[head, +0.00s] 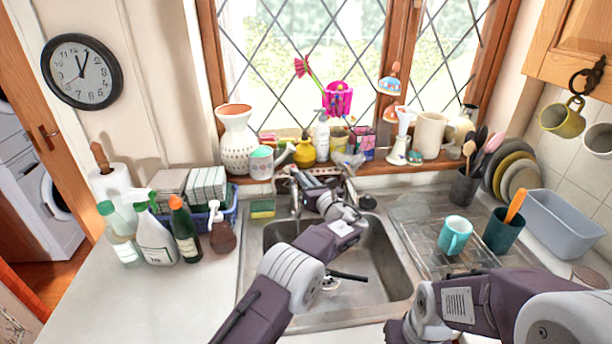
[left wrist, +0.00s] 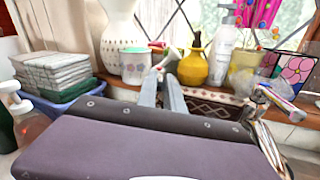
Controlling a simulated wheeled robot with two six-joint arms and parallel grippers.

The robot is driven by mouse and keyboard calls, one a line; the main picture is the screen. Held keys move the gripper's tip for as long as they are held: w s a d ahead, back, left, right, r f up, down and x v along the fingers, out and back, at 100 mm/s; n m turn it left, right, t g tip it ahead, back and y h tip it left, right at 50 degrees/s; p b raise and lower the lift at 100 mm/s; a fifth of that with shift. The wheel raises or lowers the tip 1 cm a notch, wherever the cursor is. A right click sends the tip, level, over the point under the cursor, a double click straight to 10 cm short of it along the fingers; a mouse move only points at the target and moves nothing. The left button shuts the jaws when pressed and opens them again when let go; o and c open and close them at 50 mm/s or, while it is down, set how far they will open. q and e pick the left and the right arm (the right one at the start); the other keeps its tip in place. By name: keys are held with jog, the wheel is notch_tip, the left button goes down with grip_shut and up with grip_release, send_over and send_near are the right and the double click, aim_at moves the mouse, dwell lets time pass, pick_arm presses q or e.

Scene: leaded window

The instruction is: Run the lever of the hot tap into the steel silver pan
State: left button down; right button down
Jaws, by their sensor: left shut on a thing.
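My left gripper (head: 308,180) is over the back of the sink at the tap. In the left wrist view its two fingers (left wrist: 168,82) are closed around a pale lever with a reddish mark (left wrist: 170,58), which looks like the hot tap's lever. In the head view the fingers cover most of it. A dark handle (head: 348,276), probably the steel pan's, sticks out from behind my left forearm in the sink. The pan's body is mostly hidden by that arm. My right arm shows at the lower right; its gripper is out of view.
The sink (head: 378,262) is clear on its right side. A second lever (left wrist: 280,102) with a blue mark is close on the right. A teal mug (head: 454,236) stands on the drainer. Spray bottles (head: 152,232) stand left, and a yellow jug (head: 305,153) stands on the sill.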

pick_arm(q)
jog(key=shift+d+r, duration=0.1)
jog(key=shift+d, duration=0.1)
jog(key=shift+a, duration=0.25)
jog(key=c, duration=1.5)
grip_release()
jog(key=shift+o, duration=0.2)
jog(key=shift+d, duration=0.1)
jog(key=shift+s+d, duration=0.1)
jog(key=shift+s, duration=0.15)
jog(key=b+v, duration=0.2)
jog(key=v, duration=0.6)
jog(key=shift+s+d, duration=0.15)
jog(key=shift+d, duration=0.05)
